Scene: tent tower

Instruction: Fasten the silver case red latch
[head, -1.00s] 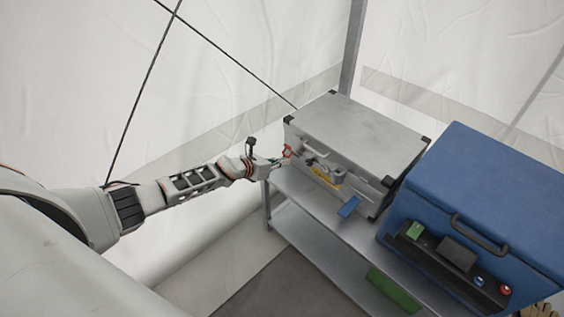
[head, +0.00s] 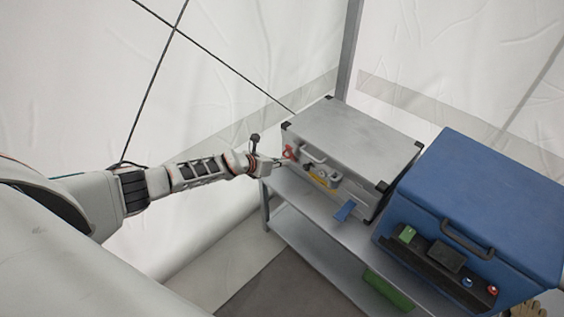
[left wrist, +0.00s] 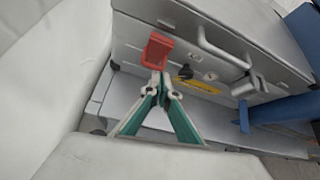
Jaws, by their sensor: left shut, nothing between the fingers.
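The silver case (head: 355,137) stands closed on the shelf. Its red latch (head: 289,153) is at the left end of the front face, and it shows large in the left wrist view (left wrist: 157,47). The latch appears to stick out from the face. My left gripper (head: 284,161) is shut and empty, its fingertips (left wrist: 160,77) just below the red latch; I cannot tell whether they touch it. A blue latch (head: 345,211) sticks out at the right end of the front, also in the left wrist view (left wrist: 285,110). My right gripper is not in view.
A carry handle (left wrist: 222,48) and yellow label (left wrist: 197,85) are on the case front. A large blue box (head: 490,190) stands right of the case. A green object (head: 387,290) is on the lower shelf. White tent wall (head: 250,50) is close behind and left.

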